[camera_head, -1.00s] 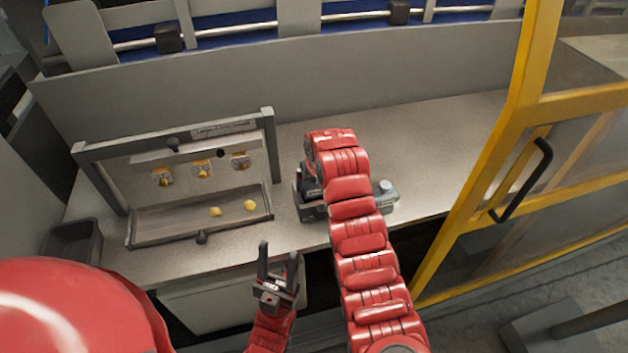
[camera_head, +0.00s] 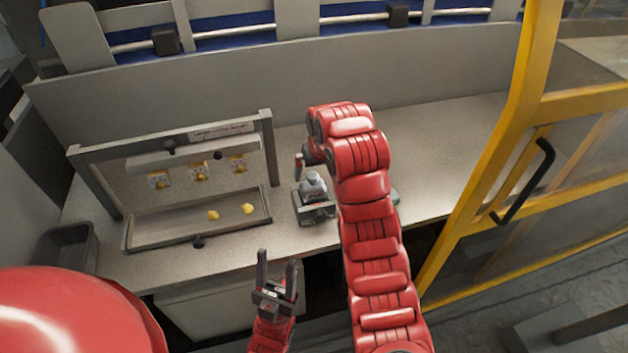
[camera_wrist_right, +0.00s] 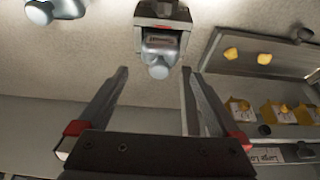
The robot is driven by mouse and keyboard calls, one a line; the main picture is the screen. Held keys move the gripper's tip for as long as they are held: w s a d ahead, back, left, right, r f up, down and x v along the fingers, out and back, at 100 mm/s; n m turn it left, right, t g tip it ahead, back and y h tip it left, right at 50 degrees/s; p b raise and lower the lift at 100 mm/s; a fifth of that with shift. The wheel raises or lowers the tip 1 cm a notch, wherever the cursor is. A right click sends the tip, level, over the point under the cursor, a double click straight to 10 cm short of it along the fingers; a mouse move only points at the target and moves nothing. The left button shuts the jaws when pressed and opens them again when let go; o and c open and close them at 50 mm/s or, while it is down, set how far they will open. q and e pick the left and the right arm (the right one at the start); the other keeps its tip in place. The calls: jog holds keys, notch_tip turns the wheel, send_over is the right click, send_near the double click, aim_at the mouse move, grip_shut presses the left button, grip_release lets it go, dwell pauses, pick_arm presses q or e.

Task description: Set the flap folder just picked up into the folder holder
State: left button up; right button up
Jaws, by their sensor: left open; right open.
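A flap folder (camera_head: 313,184), grey with a rounded silvery end, sits in a dark grey folder holder (camera_head: 318,212) on the bench, right of the tray. In the right wrist view the folder (camera_wrist_right: 158,48) sticks out of the holder (camera_wrist_right: 163,12). My right gripper (camera_wrist_right: 155,75) is open, its fingers either side of the line to the folder, apart from it and empty. In the head view my right arm mostly hides that gripper. My left gripper (camera_head: 276,265) is open and empty, in front of the bench edge.
A similar grey rounded piece (camera_wrist_right: 50,10) shows at the wrist view's upper left. A framed station (camera_head: 172,142) with yellow parts stands over a tray (camera_head: 150,232) holding two yellow pieces. A dark bin (camera_head: 68,245) is at left. A yellow-framed door (camera_head: 490,200) bounds the right.

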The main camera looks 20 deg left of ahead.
jog(key=p+v, duration=0.1)
jog(key=v, duration=0.2)
jog(key=shift+p, duration=0.35)
jog(key=shift+f, duration=0.1)
